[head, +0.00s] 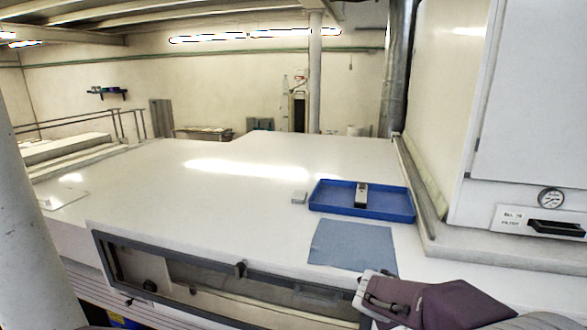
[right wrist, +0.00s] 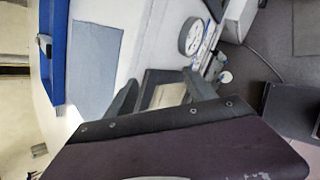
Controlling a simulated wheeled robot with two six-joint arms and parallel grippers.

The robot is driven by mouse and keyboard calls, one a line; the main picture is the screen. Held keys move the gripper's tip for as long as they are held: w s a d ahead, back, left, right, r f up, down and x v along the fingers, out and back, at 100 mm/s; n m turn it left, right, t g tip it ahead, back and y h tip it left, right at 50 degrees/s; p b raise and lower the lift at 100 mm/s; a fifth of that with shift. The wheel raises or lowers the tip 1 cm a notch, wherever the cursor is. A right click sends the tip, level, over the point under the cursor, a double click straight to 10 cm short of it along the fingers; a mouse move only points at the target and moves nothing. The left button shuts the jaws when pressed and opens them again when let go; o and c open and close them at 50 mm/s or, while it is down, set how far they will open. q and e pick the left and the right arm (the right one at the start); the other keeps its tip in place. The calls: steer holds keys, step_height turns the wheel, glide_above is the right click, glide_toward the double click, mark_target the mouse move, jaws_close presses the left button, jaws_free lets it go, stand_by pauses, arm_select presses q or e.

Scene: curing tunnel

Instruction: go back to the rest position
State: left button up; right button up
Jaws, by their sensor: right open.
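My right gripper (head: 378,293) is at the bottom right of the head view, at the front edge of the white surface. In the right wrist view its two dark fingers (right wrist: 160,95) stand apart with nothing held between them. Its arm has a purple cover. My left gripper is not in view. A blue-grey mat (head: 352,245) lies flat on the white surface, beyond the right gripper and apart from it. The mat also shows in the right wrist view (right wrist: 95,66).
A blue tray (head: 330,204) behind the mat holds a small grey-and-black item (head: 361,193). A white cabinet with a gauge (head: 551,198) stands at right. The white surface's left part (head: 160,180) is largely clear.

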arm_select(q)
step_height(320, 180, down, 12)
steer(key=b, duration=1)
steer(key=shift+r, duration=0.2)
arm_select(e)
steer(key=s+a+f+m+g+y, duration=0.1)
steer(key=s+f+m+g+y, duration=0.1)
steer(key=s+f+m, duration=0.8)
steer(key=s+a+f+m+g+y, duration=0.2)
steer(key=s+f+m+g, duration=0.2)
steer(key=s+f+m, duration=0.6)
step_height(320, 180, down, 3)
steer(key=shift+f+m, duration=0.1)
steer(key=shift+m, duration=0.3)
